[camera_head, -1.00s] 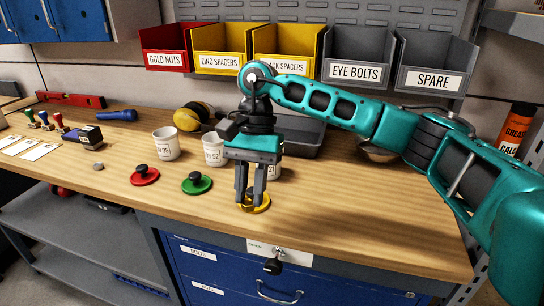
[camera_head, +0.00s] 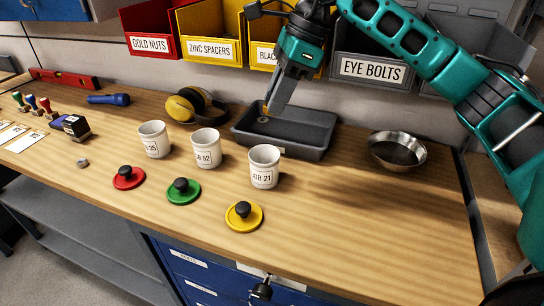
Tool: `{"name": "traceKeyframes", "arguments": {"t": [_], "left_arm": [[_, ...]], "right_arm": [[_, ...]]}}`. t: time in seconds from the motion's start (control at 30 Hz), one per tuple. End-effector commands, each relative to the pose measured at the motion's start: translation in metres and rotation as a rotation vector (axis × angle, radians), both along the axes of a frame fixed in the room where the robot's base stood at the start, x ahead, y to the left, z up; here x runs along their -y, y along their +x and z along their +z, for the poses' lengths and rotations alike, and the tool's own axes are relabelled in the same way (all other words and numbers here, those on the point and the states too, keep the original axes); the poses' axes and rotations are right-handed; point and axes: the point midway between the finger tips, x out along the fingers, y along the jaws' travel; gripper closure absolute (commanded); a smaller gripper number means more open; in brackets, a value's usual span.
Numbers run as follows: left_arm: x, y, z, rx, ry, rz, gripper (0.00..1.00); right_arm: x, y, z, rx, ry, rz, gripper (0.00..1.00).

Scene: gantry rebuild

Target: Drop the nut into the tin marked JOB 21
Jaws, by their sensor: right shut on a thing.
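The tin marked JOB 21 (camera_head: 264,168) stands upright and open on the bench, the rightmost of three white tins. My right gripper (camera_head: 266,108) is over the dark grey tray (camera_head: 312,153) behind that tin. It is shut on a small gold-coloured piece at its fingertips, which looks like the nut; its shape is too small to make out. A small grey ring (camera_head: 263,120) shows just below the fingertips at the tray. The yellow lid (camera_head: 244,216) with a black knob lies on the bench in front of the tin. My left gripper is out of view.
Tins JOB 52 (camera_head: 206,148) and one ending in 35 (camera_head: 154,139) stand left, with green (camera_head: 183,191) and red (camera_head: 128,178) lids before them. Yellow earmuffs (camera_head: 196,105) lie behind. A metal bowl (camera_head: 397,150) stands right. The front right bench is clear.

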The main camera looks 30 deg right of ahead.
Motion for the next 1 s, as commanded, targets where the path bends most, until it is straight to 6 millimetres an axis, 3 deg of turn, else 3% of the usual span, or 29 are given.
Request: {"name": "traceKeyframes", "arguments": {"t": [0.27, 0.73, 1.0], "left_arm": [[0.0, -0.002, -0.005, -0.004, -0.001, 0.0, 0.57], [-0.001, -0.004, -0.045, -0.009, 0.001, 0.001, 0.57], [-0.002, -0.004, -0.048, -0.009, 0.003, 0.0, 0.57]], "right_arm": [[0.0, 0.0, -0.005, 0.0, 0.0, 0.002, 1.0], [0.0, -0.001, -0.056, -0.001, -0.001, 0.003, 1.0], [0.0, 0.0, -0.06, 0.0, 0.0, 0.002, 1.0]]}}
